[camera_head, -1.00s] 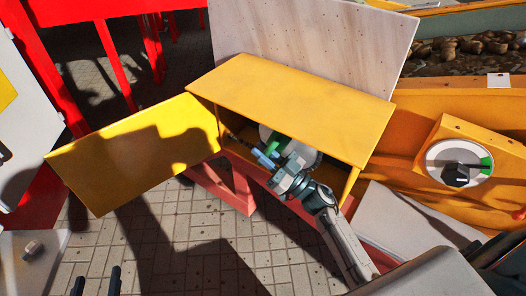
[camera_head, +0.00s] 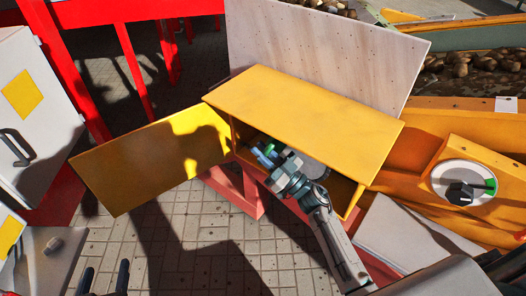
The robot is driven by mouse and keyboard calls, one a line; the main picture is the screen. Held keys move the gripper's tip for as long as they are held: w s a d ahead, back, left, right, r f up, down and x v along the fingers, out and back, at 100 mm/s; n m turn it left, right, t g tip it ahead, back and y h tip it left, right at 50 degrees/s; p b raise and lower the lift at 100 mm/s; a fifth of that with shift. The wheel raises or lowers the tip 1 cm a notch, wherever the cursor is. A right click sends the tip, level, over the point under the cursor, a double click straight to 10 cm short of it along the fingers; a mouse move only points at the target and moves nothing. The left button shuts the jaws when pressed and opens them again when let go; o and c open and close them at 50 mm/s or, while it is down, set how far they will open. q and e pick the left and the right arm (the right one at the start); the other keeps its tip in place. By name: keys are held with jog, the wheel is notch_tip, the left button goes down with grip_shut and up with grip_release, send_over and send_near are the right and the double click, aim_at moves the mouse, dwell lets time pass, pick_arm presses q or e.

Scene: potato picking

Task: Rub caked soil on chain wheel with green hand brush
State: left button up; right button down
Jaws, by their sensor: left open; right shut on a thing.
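The chain wheel (camera_head: 316,168) is a grey disc inside the open yellow housing, partly hidden by my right gripper and the housing's top. My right gripper (camera_head: 268,155) reaches into the housing from the lower right. It is shut on the green hand brush (camera_head: 279,147), of which only a small green part shows in front of the wheel. I cannot tell whether the bristles touch the wheel, and the soil on it is too small to make out. My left gripper (camera_head: 104,281) shows as two dark, separated fingertips at the bottom left edge, open and empty.
The housing's yellow door (camera_head: 150,165) stands open to the left. The yellow top (camera_head: 305,108) overhangs the opening. A pale board (camera_head: 325,50) rises behind. A dial with a black knob (camera_head: 460,191) is at right. Paved floor (camera_head: 200,240) is clear below.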

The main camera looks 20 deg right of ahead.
jog(key=s+d, duration=0.1)
jog(key=s+d+p, duration=0.1)
jog(key=s, duration=0.1)
jog(key=shift+s+d, duration=0.15)
jog(key=shift+s, duration=0.05)
jog(key=shift+r, duration=0.1)
dwell(0.3)
jog(key=s+a+p, duration=0.3)
jog(key=a, duration=0.2)
jog(key=shift+s, duration=0.15)
jog(key=shift+a+p, duration=0.15)
jog(key=shift+p, duration=0.15)
